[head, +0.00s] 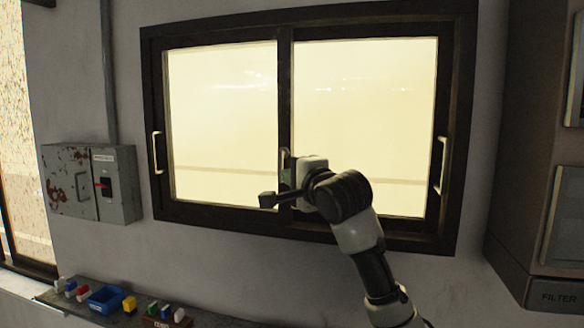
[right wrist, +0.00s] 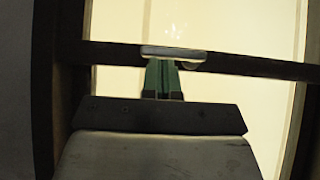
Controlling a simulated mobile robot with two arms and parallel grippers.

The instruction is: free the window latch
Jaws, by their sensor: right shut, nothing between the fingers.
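The window (head: 220,120) has a dark frame and two bright panes. The window latch (head: 284,156) is a small pale metal piece on the middle upright of the frame, partly hidden by my right gripper. In the right wrist view, a pale latch plate (right wrist: 172,51) lies across the dark bar, just beyond the fingertips. My right gripper (head: 287,178) is at the middle upright, just below the visible part of the latch. Its green fingers (right wrist: 163,78) are shut together with nothing between them; I cannot tell whether they touch the latch. My left gripper is not in view.
Pale handles sit on the window frame's left side (head: 157,153) and right side (head: 442,165). A grey, rusty electrical box (head: 120,185) is on the wall at left. A shelf below holds a blue bin (head: 105,298) and small coloured blocks. A tall cabinet (head: 520,150) stands at right.

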